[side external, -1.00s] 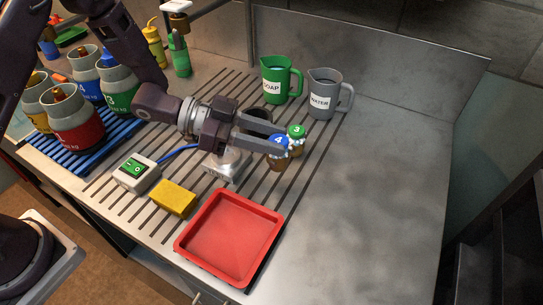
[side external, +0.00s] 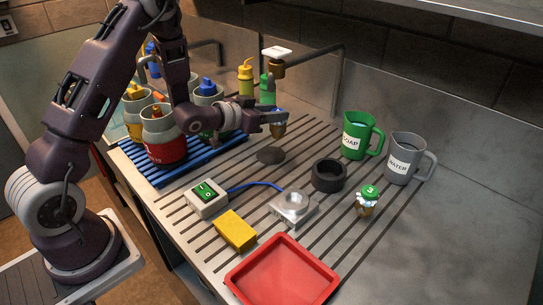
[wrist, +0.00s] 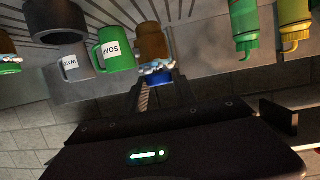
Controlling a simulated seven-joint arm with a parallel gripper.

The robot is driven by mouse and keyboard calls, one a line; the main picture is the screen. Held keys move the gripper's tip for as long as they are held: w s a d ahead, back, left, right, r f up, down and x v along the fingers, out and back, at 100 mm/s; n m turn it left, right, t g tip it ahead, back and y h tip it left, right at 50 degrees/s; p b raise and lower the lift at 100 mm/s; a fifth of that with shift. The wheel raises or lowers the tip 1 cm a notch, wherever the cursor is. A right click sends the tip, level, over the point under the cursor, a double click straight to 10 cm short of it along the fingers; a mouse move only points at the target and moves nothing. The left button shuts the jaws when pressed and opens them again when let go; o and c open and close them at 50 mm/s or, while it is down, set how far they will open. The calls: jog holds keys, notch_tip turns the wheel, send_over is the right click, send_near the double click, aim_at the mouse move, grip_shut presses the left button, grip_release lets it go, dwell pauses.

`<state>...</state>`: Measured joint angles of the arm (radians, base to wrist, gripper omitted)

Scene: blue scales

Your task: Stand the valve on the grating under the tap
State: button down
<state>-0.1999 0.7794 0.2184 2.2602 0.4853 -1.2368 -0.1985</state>
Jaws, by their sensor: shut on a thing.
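My gripper (side external: 276,119) is shut on a brown valve with a blue cap (side external: 277,131). I hold it upright, cap up, above the counter. In the wrist view the same valve (wrist: 153,42) shows upside down, with white suds around it below the blue cap.
A green soap jug (side external: 357,139), grey water jug (side external: 404,160) and black ring (side external: 328,176) stand to the right. A switch box (side external: 206,198), yellow sponge (side external: 235,230) and red tray (side external: 283,272) are nearer.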

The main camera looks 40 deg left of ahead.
jog(key=shift+n+y, duration=0.4)
jog(key=shift+y, duration=0.1)
jog(key=f, duration=0.2)
jog(key=a+f, duration=0.1)
jog(key=f, duration=0.2)
jog(key=a+f, duration=0.1)
jog(key=f, duration=0.2)
jog(key=shift+a, duration=0.15)
jog(key=shift+s, duration=0.1)
jog(key=c, duration=1)
grip_release()
jog(key=shift+f, duration=0.1)
